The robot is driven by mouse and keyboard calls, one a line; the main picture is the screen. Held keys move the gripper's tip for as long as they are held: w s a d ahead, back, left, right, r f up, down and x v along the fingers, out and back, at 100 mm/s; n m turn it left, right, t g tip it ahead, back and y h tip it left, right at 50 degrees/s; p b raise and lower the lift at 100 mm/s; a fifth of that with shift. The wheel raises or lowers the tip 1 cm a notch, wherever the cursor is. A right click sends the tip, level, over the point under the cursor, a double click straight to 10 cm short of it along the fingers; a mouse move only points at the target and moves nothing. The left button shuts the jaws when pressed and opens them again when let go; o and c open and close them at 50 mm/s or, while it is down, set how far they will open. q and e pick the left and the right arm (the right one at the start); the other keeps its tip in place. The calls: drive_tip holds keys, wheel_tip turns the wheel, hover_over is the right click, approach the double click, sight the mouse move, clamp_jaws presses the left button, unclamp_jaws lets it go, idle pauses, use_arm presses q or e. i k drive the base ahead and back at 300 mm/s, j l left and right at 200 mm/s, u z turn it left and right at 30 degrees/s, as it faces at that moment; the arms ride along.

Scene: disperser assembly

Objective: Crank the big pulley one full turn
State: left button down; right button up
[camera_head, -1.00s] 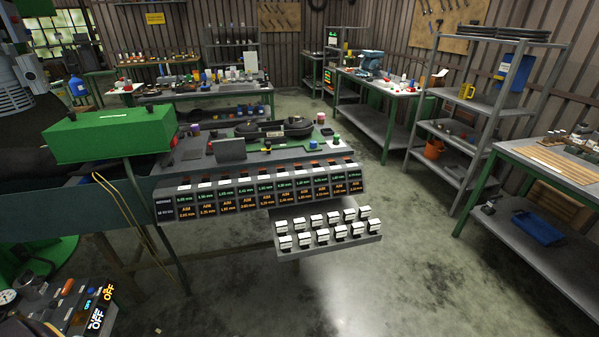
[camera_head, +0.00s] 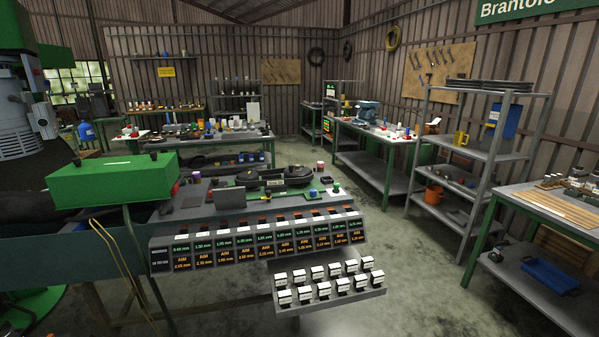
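No pulley can be made out for certain. A dark rounded part (camera_head: 285,175), perhaps a pulley or belt housing, lies on top of the grey bench (camera_head: 240,205) in the middle of the view. A crank handle cannot be made out. A green cover (camera_head: 112,182) sits on the machine at the left of that bench. A large green and grey machine with a ribbed motor (camera_head: 14,130) stands at the far left, cut off by the picture edge. Neither of my grippers is in view.
A row of labelled display bins (camera_head: 258,242) fronts the bench, with a tray of white-topped blocks (camera_head: 328,290) below. A grey shelf rack (camera_head: 478,150) and a green-framed table (camera_head: 550,203) stand at the right. The concrete floor (camera_head: 415,260) between is clear.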

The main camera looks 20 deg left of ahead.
sight(290, 171)
drive_tip(key=i+l+z, duration=0.1)
drive_tip(key=i+l, duration=1.25)
drive_tip(key=i, duration=0.25)
drive_tip(key=z, duration=0.05)
